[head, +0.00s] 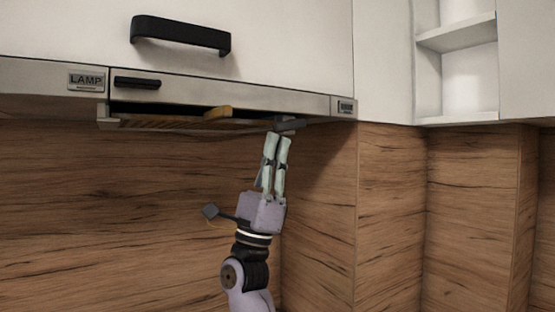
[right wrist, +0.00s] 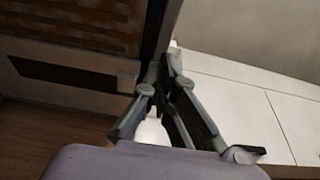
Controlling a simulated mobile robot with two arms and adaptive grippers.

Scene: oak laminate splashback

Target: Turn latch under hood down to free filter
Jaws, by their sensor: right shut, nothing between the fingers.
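The hood (head: 220,88) runs under the white cabinet in the head view. Its brown slatted filter (head: 160,122) shows at the underside, also at the upper left in the right wrist view (right wrist: 75,25). A dark grey bar-like piece (head: 291,125) sits at the filter's right end and looks like the latch; its exact turn is hard to tell. My left gripper is out of view.
The cabinet door with a black handle (head: 180,34) is above the hood. A LAMP label (head: 86,81) and a dark slider (head: 137,83) are on the hood front. The wood splashback (head: 120,200) is behind my arm. White open shelves (head: 457,70) stand at right.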

